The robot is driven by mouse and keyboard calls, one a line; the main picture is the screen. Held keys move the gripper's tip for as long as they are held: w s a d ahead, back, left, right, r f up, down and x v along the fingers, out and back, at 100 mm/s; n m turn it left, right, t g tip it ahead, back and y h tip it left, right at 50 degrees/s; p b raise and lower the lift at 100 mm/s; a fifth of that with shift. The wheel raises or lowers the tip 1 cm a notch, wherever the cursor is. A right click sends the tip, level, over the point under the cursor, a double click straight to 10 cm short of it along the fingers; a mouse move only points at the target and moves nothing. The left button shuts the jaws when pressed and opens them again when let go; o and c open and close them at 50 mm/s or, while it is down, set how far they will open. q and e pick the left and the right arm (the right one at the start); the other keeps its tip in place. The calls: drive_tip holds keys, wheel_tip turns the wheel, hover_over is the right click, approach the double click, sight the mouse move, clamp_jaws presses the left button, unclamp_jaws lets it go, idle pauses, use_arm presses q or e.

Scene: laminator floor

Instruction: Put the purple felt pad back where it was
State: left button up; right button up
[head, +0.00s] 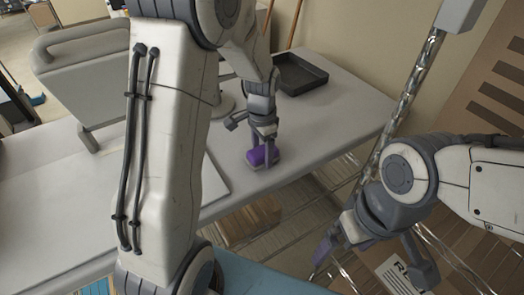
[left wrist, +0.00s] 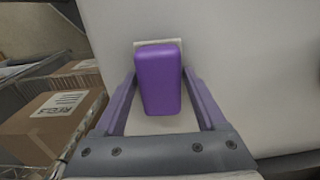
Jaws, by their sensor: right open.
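The purple felt pad (head: 262,156) is a small rounded block low at the front edge of the white table, in the head view. In the left wrist view the pad (left wrist: 158,80) lies between the two fingers, over a pale square patch (left wrist: 155,43) that shows past its far end and near end. Whether the pad rests fully on the patch is hard to tell. My right gripper (head: 372,255) is open and empty, off the table to the right.
A dark tray (head: 298,73) stands at the back of the white table (head: 330,115). A grey panel-like machine (head: 85,62) stands at the left. Cardboard boxes (left wrist: 50,122) on a wire rack are below the table edge. The table right of the pad is clear.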

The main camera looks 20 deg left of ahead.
sight(262, 150)
use_arm(q)
drive_tip(key=shift+o, duration=1.2)
drive_tip(key=shift+r, duration=0.3)
drive_tip(key=shift+w+r, duration=0.1)
drive_tip(key=shift+r, duration=0.25)
wheel_tip(262, 150, up, 11)
drive_tip(key=b, duration=0.1)
